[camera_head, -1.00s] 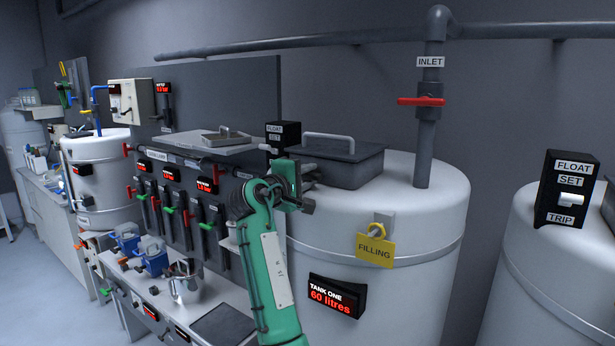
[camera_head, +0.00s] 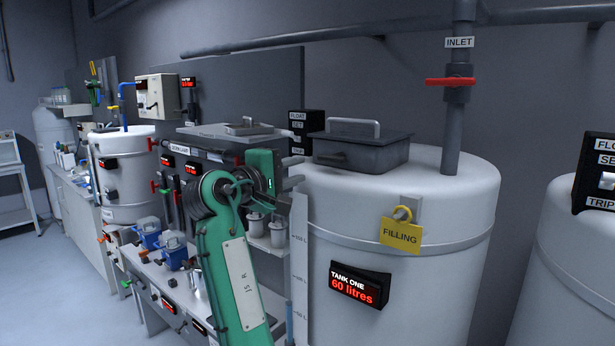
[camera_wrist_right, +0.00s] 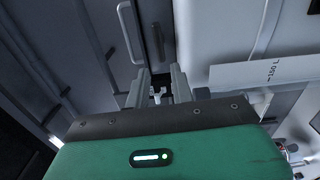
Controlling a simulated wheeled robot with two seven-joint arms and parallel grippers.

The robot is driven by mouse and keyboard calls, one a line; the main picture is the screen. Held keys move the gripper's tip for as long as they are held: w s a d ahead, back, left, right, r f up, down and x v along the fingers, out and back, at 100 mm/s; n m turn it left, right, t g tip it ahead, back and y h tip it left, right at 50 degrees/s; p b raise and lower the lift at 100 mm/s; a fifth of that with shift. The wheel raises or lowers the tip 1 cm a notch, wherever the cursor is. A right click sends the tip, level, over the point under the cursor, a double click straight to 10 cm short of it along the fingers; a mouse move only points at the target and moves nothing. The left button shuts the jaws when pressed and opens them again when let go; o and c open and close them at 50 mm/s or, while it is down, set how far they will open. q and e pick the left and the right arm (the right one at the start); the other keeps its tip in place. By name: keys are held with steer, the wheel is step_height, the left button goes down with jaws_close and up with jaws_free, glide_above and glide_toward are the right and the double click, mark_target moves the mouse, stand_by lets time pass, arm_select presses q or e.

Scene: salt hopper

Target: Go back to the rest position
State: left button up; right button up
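My right arm (camera_head: 228,270) is green and rises from the bottom of the head view, bent at a dark wrist joint. My right gripper (camera_head: 293,184) is in front of the near left side of tank one (camera_head: 410,285), below its dark lid box. In the right wrist view its two grey fingers (camera_wrist_right: 158,84) stand apart with nothing visibly held between them. Whether it touches the tank cannot be told. My left gripper is not in view.
A yellow FILLING tag (camera_head: 401,235) hangs on tank one, above a display (camera_head: 359,286) reading 60 litres. A red inlet valve (camera_head: 450,81) is on the pipe above. Blue containers (camera_head: 173,248) stand on the bench at left. Free floor (camera_head: 50,290) lies at far left.

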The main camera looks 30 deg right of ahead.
steer(key=shift+s+a, duration=0.15)
steer(key=shift+a, duration=0.2)
